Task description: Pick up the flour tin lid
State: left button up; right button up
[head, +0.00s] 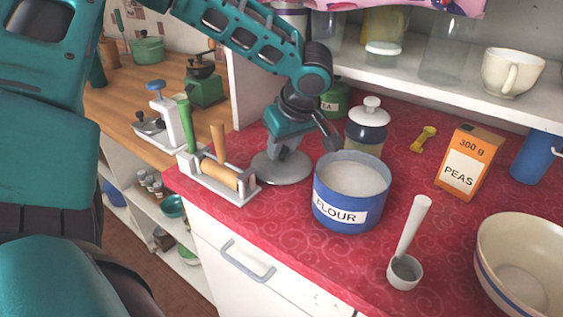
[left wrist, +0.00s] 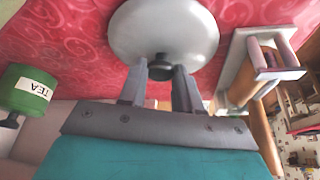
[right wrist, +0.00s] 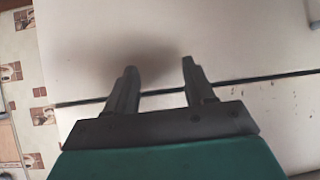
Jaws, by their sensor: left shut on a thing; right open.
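The flour tin lid (head: 282,170) is a grey disc at or just above the red counter, left of the flour tin. In the left wrist view the lid (left wrist: 165,25) shows its dark knob (left wrist: 160,68) between my fingertips. My left gripper (head: 286,148) points down over the lid and is shut on its knob; it also shows in the left wrist view (left wrist: 158,72). The blue flour tin (head: 334,209) stands open, with white flour inside. My right gripper (right wrist: 160,75) is open and empty in front of a pale surface; the head view does not show it.
A white rack (head: 219,184) with wooden-handled tools stands left of the lid. A measuring scoop (head: 405,270), a peas box (head: 468,165) and a cream bowl (head: 535,245) stand to the right.

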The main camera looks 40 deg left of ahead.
aim_at(285, 151)
pick_arm(q)
jog(key=shift+c, duration=0.9)
jog(key=shift+r, duration=0.15)
notch_tip(285, 151, up, 12)
jog(key=s+d, duration=0.2)
jog(key=d, duration=0.6)
jog(key=s+d+b, duration=0.1)
jog(key=s+d, duration=0.2)
jog(key=d, duration=0.6)
jog(key=shift+d, duration=0.1)
